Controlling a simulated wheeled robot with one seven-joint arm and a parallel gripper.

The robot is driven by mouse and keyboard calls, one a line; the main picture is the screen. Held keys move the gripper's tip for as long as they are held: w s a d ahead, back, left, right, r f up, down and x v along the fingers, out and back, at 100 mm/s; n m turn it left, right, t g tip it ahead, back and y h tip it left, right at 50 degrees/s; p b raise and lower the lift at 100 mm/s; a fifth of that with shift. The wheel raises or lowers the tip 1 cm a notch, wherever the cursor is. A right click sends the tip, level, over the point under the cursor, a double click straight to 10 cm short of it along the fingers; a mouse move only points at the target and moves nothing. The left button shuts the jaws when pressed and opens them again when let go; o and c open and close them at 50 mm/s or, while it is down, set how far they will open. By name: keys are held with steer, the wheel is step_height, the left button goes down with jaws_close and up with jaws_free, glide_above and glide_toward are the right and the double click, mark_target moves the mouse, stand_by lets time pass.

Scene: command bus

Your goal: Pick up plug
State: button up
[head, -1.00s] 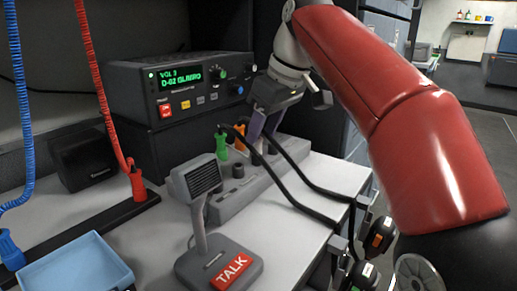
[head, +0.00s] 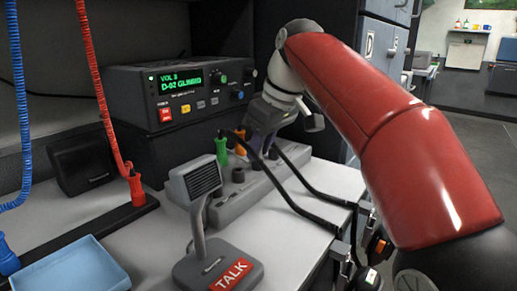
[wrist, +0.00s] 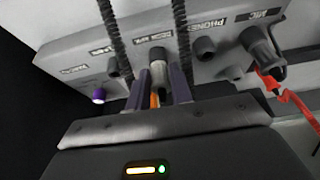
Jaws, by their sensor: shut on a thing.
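In the head view a green plug (head: 221,148) and an orange plug (head: 240,140) stand upright in the grey socket strip (head: 228,202), with black cables running off to the right. My gripper (head: 262,140) is low over the strip, just right of the orange plug. In the wrist view my gripper's purple fingers (wrist: 160,92) are closed around a slim orange and grey piece, seemingly the orange plug (wrist: 154,100), at the strip (wrist: 75,55). My gripper hides much of the grip, so whether the plug is fully seated cannot be told.
A radio (head: 180,88) with a green display stands behind. A TALK microphone (head: 200,205) stands in front of the strip, and a blue tray (head: 70,272) is at front left. Black cables (head: 310,190) cross the table's right side. Red (head: 100,90) and blue cords hang at left.

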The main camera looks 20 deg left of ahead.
steer(key=shift+r, duration=0.1)
step_height(320, 180, up, 8)
steer(key=p, duration=0.4)
steer(key=shift+r+p, duration=0.15)
steer(key=shift+p, duration=0.2)
steer(key=shift+r, duration=0.75)
